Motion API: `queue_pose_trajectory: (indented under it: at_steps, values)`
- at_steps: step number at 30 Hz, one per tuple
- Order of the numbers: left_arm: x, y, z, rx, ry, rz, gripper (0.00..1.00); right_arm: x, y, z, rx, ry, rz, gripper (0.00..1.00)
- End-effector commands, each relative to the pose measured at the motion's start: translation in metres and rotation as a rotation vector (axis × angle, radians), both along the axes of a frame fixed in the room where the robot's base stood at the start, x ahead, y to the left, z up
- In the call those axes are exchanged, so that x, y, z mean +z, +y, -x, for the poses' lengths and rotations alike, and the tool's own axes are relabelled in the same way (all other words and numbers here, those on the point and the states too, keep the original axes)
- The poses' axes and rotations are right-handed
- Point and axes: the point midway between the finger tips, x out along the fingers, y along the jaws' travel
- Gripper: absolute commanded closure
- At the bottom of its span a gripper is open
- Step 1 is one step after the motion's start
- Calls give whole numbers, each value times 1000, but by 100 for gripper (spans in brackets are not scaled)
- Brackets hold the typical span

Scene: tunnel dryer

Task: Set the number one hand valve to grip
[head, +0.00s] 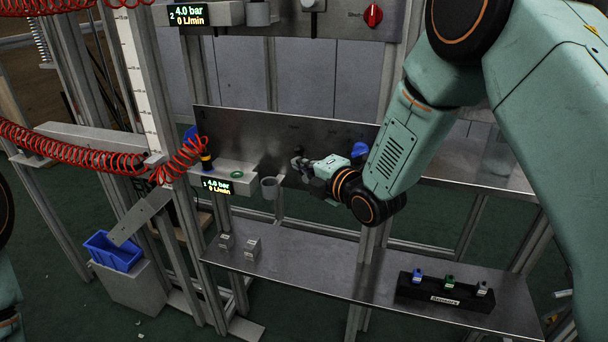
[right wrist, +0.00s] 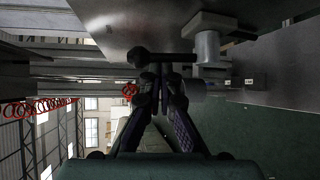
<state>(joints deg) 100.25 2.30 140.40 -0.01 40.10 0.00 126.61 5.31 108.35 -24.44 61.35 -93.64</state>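The lower panel (head: 240,130) belongs to station one; its display (head: 217,186) reads 1, 4.0 bar, 0 L/min. My right gripper (head: 303,166) is at this panel, left of a blue knob (head: 360,149). In the right wrist view, a dark lever with a ball end (right wrist: 138,57) lies across, just beyond the fingertips of my right gripper (right wrist: 160,78). The lever runs right toward a grey cylindrical body (right wrist: 208,47). The fingers are drawn together, with only a narrow gap. I cannot tell whether they touch the lever. The lever's marked positions are not readable. My left gripper is not in view.
An upper panel carries a red knob (head: 373,15) and display 2 (head: 188,15). A red coiled hose (head: 80,143) hangs at left. Below, a shelf (head: 320,265) holds small grey blocks (head: 252,246) and a black rack (head: 445,292). A blue bin (head: 113,251) stands lower left.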

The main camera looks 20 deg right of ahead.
Motion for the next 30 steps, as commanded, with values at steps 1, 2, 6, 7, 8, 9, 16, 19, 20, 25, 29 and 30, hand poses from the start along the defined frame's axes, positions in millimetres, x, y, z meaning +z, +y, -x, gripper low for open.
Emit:
queue_pose_trajectory:
  at_steps: [1,2,6,7,8,9,16,19,20,25,29,30]
  values:
    - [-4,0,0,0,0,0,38,-1,0,-3,1,-12,-12,100]
    - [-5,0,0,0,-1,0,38,0,0,-4,1,-17,-19,100]
    - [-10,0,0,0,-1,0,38,0,-2,-7,1,-39,-54,100]
    - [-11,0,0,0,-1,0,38,0,-2,-7,2,-44,-61,100]
    - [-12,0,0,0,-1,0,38,0,-2,-8,1,-49,-69,100]
    - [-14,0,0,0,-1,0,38,0,-3,-8,1,-57,-80,100]
    - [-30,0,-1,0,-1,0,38,-2,-9,-6,-3,-123,-178,100]
    - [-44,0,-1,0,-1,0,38,-4,-14,-3,-4,-176,-254,100]
    - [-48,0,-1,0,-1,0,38,-4,-15,-2,-4,-192,-277,100]
    - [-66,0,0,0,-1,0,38,-5,-21,3,-6,-268,-387,100]
    - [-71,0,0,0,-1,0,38,-3,-25,6,-6,-302,-436,100]
    - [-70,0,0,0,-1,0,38,-2,-26,7,-6,-306,-443,100]
